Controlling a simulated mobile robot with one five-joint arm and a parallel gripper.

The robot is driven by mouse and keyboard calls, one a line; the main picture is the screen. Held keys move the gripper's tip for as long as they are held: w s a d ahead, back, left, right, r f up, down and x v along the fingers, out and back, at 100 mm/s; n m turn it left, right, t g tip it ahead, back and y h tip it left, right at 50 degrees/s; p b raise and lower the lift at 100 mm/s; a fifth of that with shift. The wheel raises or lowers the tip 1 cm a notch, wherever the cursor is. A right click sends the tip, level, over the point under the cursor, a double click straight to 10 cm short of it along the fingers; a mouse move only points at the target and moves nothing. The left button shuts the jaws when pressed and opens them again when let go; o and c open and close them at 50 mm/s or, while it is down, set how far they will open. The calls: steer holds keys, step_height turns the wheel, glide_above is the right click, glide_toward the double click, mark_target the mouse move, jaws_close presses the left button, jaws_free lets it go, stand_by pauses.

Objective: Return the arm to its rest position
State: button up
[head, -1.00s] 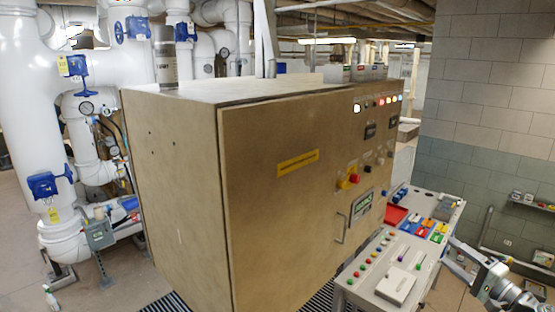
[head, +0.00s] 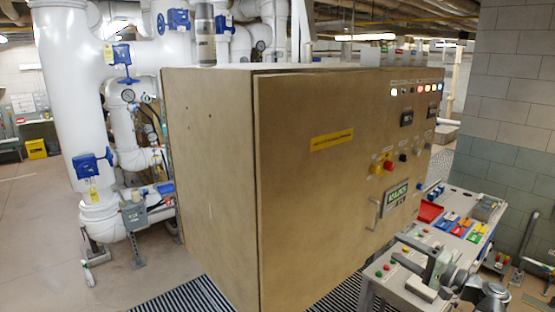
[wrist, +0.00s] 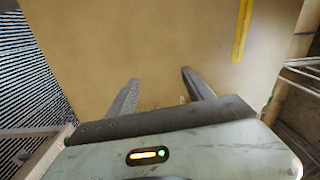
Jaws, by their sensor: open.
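My gripper (wrist: 160,78) is open and empty in the wrist view, its two grey fingers spread apart. The tan front of a large cabinet (wrist: 130,40) fills the view beyond the fingertips. I cannot tell the exact gap between them. In the head view, my arm is bent at the lower right, over the near right end of the grey control desk (head: 395,290). The cabinet (head: 290,190) stands left of the arm. The fingers are not clear in that view.
The desk carries coloured buttons and a red tray (head: 430,211). A block wall (head: 515,120) stands at the right. White pipes (head: 85,120) with blue valves stand at the left. Open floor (head: 40,220) lies at the far left.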

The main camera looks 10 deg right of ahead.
steer(key=w+a+f+n+g+y+b, duration=0.1)
steer(key=w+a+f+n+g+b, duration=0.15)
steer(key=a+f, duration=0.5)
steer(key=w+a+f+n+g+y+b, duration=0.1)
steer(key=w+a+f+g+y+b, duration=0.2)
steer(key=a, duration=0.7)
steer(key=s+a+f+n+g+h+b, duration=0.3)
steer(key=a+f+n+g+h+b, duration=0.25)
steer(key=a+f, duration=1.15)
steer(key=s+a+f+n+g+h+b, duration=0.1)
steer(key=s+a+f+g+h+b, duration=0.1)
steer(key=f, duration=0.4)
steer(key=s+a+f+n+g+h+b, duration=0.1)
steer(key=s+f+g+b, duration=0.1)
steer(key=f, duration=0.3)
steer(key=s+d+f+h, duration=0.1)
steer(key=s+d+h, duration=0.1)
steer(key=d+h, duration=0.3)
steer(key=d, duration=0.4)
steer(key=shift+d+f+m+g+p, duration=0.25)
steer(key=shift+f+m+g+p, duration=0.1)
steer(key=shift+m+g+p, duration=0.05)
